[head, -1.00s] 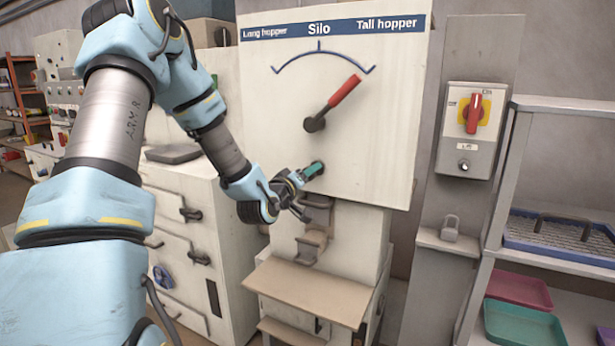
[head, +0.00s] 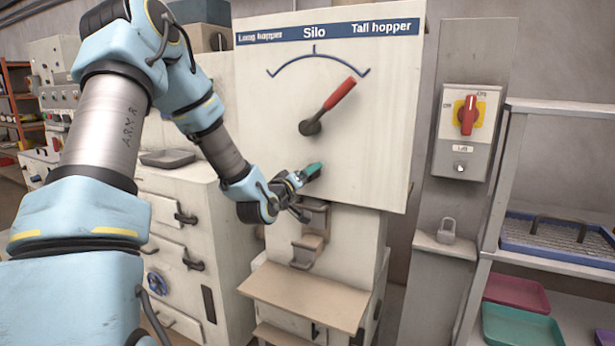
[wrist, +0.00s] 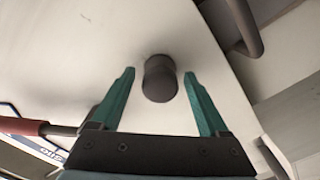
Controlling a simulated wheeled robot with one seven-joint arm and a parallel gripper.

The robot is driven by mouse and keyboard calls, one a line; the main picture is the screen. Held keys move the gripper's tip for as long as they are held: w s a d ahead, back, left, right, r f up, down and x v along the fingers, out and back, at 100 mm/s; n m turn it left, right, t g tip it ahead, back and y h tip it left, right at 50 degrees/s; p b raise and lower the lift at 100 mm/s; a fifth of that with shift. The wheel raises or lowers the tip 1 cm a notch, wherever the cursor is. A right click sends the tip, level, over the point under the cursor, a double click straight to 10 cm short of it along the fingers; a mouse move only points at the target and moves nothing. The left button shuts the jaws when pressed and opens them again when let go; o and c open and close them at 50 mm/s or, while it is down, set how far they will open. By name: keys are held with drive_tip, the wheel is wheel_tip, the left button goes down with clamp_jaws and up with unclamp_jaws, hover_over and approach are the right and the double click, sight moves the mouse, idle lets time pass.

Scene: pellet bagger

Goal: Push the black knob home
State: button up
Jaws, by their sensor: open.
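The black knob (wrist: 160,78) sticks out of the white silo panel (head: 270,110). In the wrist view it lies between and just beyond the tips of my gripper's (wrist: 160,80) two green fingers, with a gap on each side. The fingers are open and hold nothing. In the head view my gripper (head: 312,170) is at the lower part of the panel, below the red-handled lever (head: 340,95), and it hides the knob. I cannot tell how far the knob stands out from the panel.
The lever's red handle (wrist: 22,125) shows at the left of the wrist view. A grey curved bar (wrist: 245,28) is at its upper right. Below the panel are a bracket (head: 312,240) and a tan shelf (head: 305,295). A switch box (head: 466,130) is to the right.

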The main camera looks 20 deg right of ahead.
drive_tip(key=b+v, duration=0.2)
drive_tip(key=v, duration=0.8)
drive_tip(key=shift+a+b, duration=0.15)
drive_tip(key=shift+b, duration=0.25)
drive_tip(key=shift+s, duration=0.15)
drive_tip(key=s+a+f+m+g+y, duration=0.2)
drive_tip(key=a+f+g+y, duration=0.2)
drive_tip(key=a+f+y, duration=0.55)
drive_tip(key=s+a+f+g+y, duration=0.1)
drive_tip(key=s+a+g+y, duration=0.1)
drive_tip(key=s+a+g, duration=0.5)
drive_tip(key=s+a, duration=0.6)
drive_tip(key=s, duration=0.1)
drive_tip(key=shift+s+a+f+g, duration=0.3)
drive_tip(key=shift+s+a+f, duration=0.05)
drive_tip(key=shift+s, duration=0.05)
drive_tip(key=shift+o, duration=0.4)
drive_tip(key=shift+y, duration=0.25)
